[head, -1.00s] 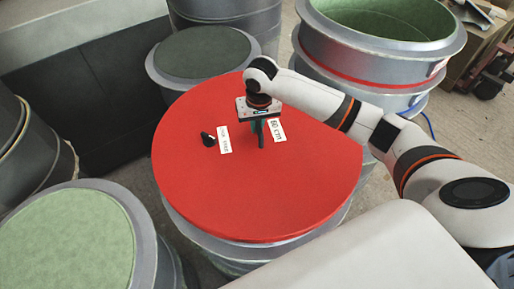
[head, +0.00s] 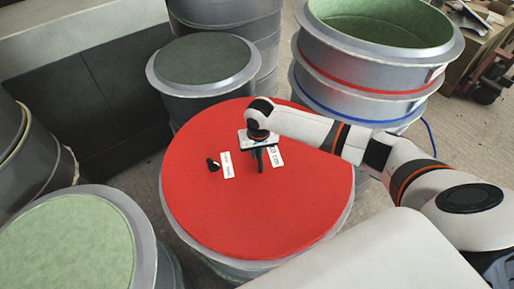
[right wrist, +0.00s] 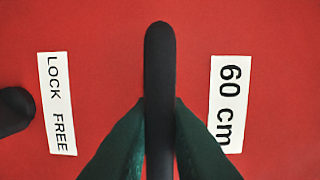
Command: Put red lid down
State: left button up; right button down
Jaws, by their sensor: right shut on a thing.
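The round red lid (head: 230,220) lies over the top of a grey mould (head: 240,268) in the head view, and looks about level. Whether it rests fully on the rim I cannot tell. It carries a black handle, a small black knob (head: 213,165) and two white labels, "LOCK FREE" and "60 cm". My right gripper (head: 259,160) is over the lid's middle. In the right wrist view its green fingers are shut on the black handle (right wrist: 159,80), one on each side. The "60 cm" label (right wrist: 230,103) lies right of the handle. My left gripper is not in view.
A mould with a dark green top (head: 203,60) stands behind the lid. A tall open mould with red and blue bands (head: 375,75) stands at the back right. A light green mould (head: 75,245) is at the front left. Concrete floor shows between them.

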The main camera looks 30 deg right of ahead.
jog(key=shift+r, duration=0.1)
jog(key=c, duration=1.4)
grip_release()
jog(key=shift+s, duration=0.1)
notch_tip(320, 180, up, 12)
jog(key=s, duration=0.1)
jog(key=shift+s, duration=0.2)
jog(key=shift+a, duration=0.1)
